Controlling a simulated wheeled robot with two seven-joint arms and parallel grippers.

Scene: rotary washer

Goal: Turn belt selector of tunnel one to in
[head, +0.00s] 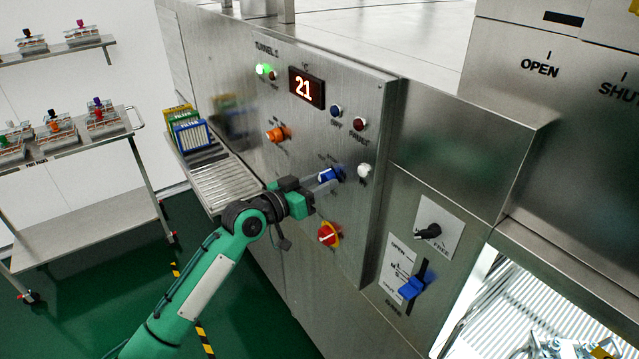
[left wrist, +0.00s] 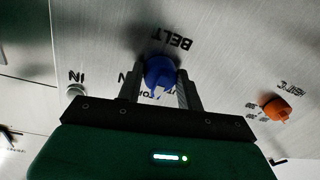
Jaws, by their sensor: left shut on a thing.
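The blue belt selector knob (head: 331,173) is on the tunnel one panel (head: 345,205), right of my left gripper (head: 318,184). In the left wrist view, the blue knob (left wrist: 160,72) sits between the two fingers of my left gripper (left wrist: 158,86), under the upside-down word BELT. The fingers are shut on the knob, one on each side. Lettering around the knob is partly hidden by the fingers, so I cannot tell its exact setting. My right gripper is not in view.
An orange knob (head: 277,134) is up and left, a red and yellow switch (head: 328,234) below, a white button (head: 364,171) to the right. The display (head: 307,87) reads 21. A roller conveyor (head: 226,180) with coloured racks (head: 190,130) stands left of the panel.

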